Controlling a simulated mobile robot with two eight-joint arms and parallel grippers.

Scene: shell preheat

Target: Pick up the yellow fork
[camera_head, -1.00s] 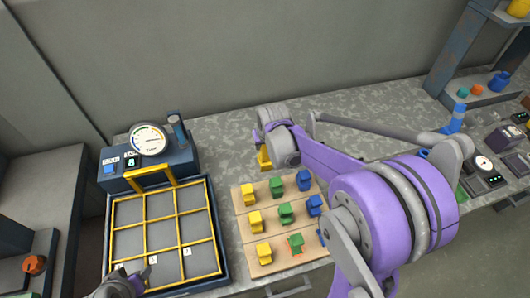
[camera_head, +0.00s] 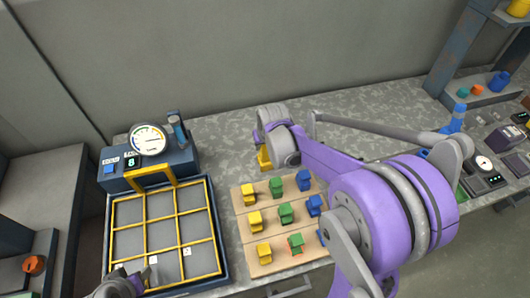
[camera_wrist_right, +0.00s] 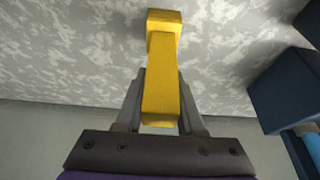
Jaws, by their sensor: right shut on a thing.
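The yellow fork (camera_wrist_right: 162,85) is between the two fingers of my right gripper (camera_wrist_right: 161,100) in the right wrist view. The gripper is shut on it. Its wider far end shows against the speckled grey bench top; I cannot tell if it touches the bench. In the head view a small yellow part (camera_head: 264,158) shows below my right wrist, which hides most of the gripper. My left gripper (camera_head: 122,285) is at the lower left, by the front edge of the gridded tray; its jaws are not clear.
A wooden board (camera_head: 243,205) holds rows of yellow, green and blue pieces. Left of it is a dark tray (camera_head: 226,262) with a yellow grid and handle. A blue box with a gauge (camera_head: 150,140) stands behind the tray. Bench surface behind the board is clear.

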